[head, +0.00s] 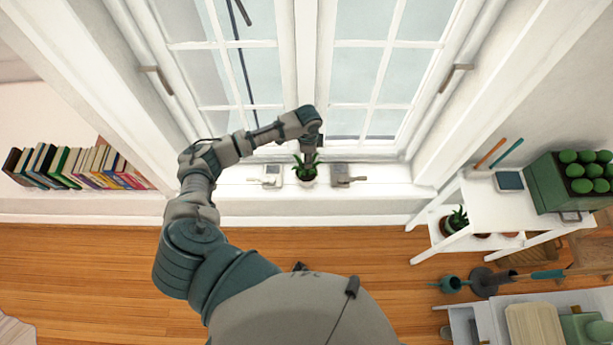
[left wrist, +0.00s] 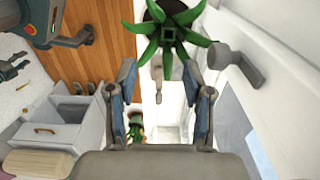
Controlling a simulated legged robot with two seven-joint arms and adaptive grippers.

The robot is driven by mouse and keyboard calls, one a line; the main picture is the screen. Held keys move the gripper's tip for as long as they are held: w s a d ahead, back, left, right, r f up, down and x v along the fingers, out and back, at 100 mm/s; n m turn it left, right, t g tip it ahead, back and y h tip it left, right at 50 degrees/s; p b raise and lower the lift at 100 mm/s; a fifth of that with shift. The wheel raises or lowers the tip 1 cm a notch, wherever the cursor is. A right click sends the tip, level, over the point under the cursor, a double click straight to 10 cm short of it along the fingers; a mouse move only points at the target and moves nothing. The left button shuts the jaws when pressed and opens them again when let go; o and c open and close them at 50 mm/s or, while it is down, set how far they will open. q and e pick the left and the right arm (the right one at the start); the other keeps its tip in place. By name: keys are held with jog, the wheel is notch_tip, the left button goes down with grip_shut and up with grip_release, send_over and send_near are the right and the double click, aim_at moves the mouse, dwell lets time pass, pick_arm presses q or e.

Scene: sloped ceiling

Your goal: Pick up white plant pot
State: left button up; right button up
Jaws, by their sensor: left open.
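The white plant pot (head: 306,182) stands upright on the window sill, with a spiky green plant (head: 307,166) in it. My left gripper (head: 309,152) is just above the plant, pointing down, and partly covers it. In the left wrist view my left gripper (left wrist: 160,78) has its two fingers wide apart with nothing between them. The green plant (left wrist: 172,36) shows there beyond the fingertips, with dark soil behind its leaves; the pot's white wall is mostly hidden. My right gripper is not in view.
The window panes are close behind. A row of books (head: 75,166) is at the left. A white table (head: 490,205) with a green crate (head: 570,185) stands at the right.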

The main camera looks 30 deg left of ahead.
pick_arm(q)
jog(key=a, duration=0.2)
send_over(306, 174)
jog(key=w, duration=0.1)
jog(key=f, duration=0.5)
jog(key=shift+a+f+b, duration=0.2)
jog(key=shift+f+b, duration=0.15)
jog(key=shift+b, duration=0.05)
notch_tip(306, 174, down, 5)
jog(key=shift+r+b, duration=0.2)
jog(key=shift+b, duration=0.1)
jog(key=shift+a+f, duration=0.1)
jog(key=shift+f, duration=0.35)
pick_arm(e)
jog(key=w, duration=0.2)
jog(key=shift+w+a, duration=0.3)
pick_arm(q)
jog(key=shift+r, duration=0.1)
jog(key=shift+c, duration=0.2)
jog(key=c, duration=0.8)
jog(key=shift+r, duration=0.1)
grip_shut()
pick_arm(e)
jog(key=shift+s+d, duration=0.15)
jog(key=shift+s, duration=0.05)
